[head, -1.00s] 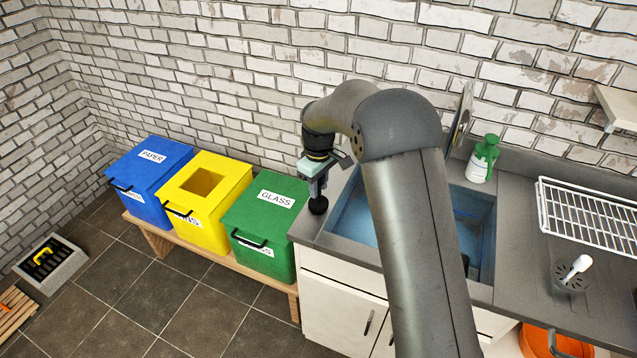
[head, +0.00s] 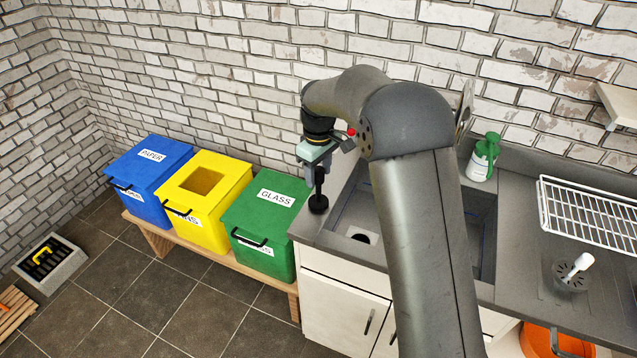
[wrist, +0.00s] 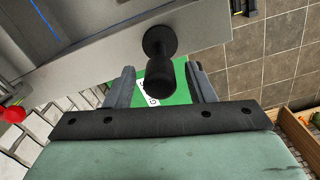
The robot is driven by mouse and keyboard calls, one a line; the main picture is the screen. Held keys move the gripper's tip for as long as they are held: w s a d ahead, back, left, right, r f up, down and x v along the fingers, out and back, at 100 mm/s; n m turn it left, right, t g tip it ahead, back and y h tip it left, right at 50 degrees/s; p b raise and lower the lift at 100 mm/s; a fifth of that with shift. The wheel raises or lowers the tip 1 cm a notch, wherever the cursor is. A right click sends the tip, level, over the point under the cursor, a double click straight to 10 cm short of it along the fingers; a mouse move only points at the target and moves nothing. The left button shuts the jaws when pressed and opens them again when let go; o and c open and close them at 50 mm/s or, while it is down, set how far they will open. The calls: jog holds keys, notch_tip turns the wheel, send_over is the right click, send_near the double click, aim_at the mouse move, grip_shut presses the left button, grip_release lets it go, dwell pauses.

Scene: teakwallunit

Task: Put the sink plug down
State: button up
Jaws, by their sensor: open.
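The black sink plug (head: 318,204) stands upright on the grey counter, left of the sink and near the counter's left end. In the wrist view the plug (wrist: 159,42) shows its round base and its knobbed handle between my finger tips. My gripper (head: 318,176) is right above the plug, pointing down. In the wrist view my gripper (wrist: 161,85) is open, with gaps between the handle and both fingers.
A green bin marked GLASS (head: 265,222) stands just left of the counter, beside yellow and blue bins. A green spray bottle (head: 484,158) stands behind the sink. A white dish rack (head: 590,212) is to the right. A small red part (head: 351,131) shows near my gripper.

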notch_tip(320, 180, up, 8)
jog(key=shift+b, duration=0.35)
jog(key=shift+r, duration=0.1)
jog(key=s+d+r+m, duration=0.1)
jog(key=s+d+m, duration=0.2)
jog(key=s+d, duration=0.45)
jog(key=s+d+r+m, duration=0.25)
jog(key=s+d, duration=0.25)
jog(key=s, duration=0.5)
jog(key=s+d+f+m, duration=0.2)
jog(key=s+f, duration=0.1)
jog(key=s, duration=0.5)
jog(key=s+d+f+m, duration=0.2)
jog(key=s+f+m, duration=0.1)
jog(key=s, duration=0.6)
jog(key=shift+s+d+f+t, duration=0.15)
jog(key=shift+d+f+t, duration=0.25)
jog(key=shift+f, duration=0.05)
